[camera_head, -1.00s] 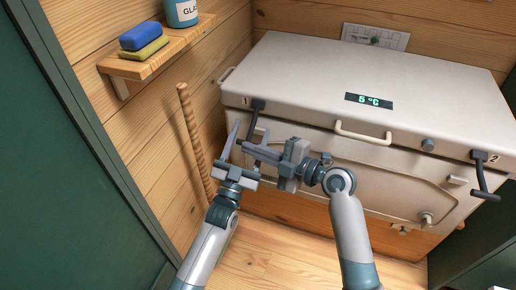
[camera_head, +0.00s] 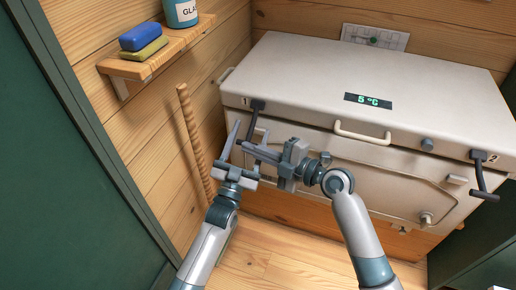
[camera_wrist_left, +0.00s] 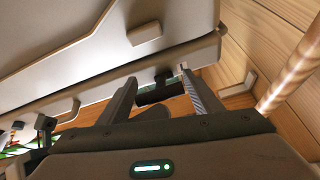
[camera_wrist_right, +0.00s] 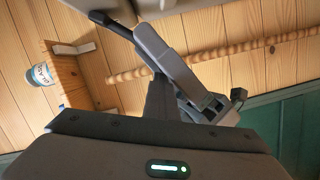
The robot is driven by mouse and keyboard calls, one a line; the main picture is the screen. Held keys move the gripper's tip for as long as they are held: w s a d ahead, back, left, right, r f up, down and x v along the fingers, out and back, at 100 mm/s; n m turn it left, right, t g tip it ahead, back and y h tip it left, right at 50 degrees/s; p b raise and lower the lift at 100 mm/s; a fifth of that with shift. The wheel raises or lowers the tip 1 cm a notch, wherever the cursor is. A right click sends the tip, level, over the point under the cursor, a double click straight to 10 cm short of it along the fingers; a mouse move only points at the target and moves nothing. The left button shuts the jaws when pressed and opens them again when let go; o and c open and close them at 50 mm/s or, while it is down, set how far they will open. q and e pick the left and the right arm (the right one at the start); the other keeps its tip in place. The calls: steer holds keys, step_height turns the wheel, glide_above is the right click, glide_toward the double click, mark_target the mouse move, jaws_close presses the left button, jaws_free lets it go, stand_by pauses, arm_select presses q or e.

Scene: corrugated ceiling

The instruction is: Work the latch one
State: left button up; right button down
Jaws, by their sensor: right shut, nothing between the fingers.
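Latch 1 (camera_head: 258,104) is a dark lever at the front left of the cream chest's lid, by the label 1. Its handle hangs down and shows as a dark bar (camera_wrist_left: 155,95) in the left wrist view. My left gripper (camera_head: 249,133) is open in front of it; its two fingers stand apart on either side of the bar in the left wrist view. My right gripper (camera_head: 245,147) is shut and empty, pointing left across the left gripper near the handle's lower end. In the right wrist view a dark bar (camera_wrist_right: 112,24) lies by its fingertips. Contact is unclear.
The chest (camera_head: 390,75) has a lid handle (camera_head: 362,133), a display reading 5 °C and latch 2 (camera_head: 479,155) at the right. A wooden pole (camera_head: 194,140) leans at the left wall below a shelf (camera_head: 150,62) with sponges and a jar. Bare floor lies below.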

arm_select(q)
steer(key=shift+o, duration=0.8)
steer(key=shift+s+d+r, duration=0.25)
steer(key=shift+d+r, duration=0.1)
steer(key=shift+d, duration=0.1)
arm_select(e)
steer(key=shift+w+d+f, duration=0.4)
steer(key=shift+w+d, duration=0.1)
steer(key=shift+d, duration=0.2)
arm_select(q)
steer(key=v, duration=0.8)
steer(key=shift+w+a+f, duration=0.15)
steer(key=shift+w+a, duration=0.05)
steer(key=shift+a, duration=0.15)
arm_select(e)
steer(key=shift+s+a, duration=0.1)
steer(key=shift+a, duration=0.1)
arm_select(q)
steer(key=shift+w, duration=0.1)
arm_select(e)
steer(key=shift+s+a, duration=0.15)
arm_select(q)
steer(key=shift+f, duration=0.1)
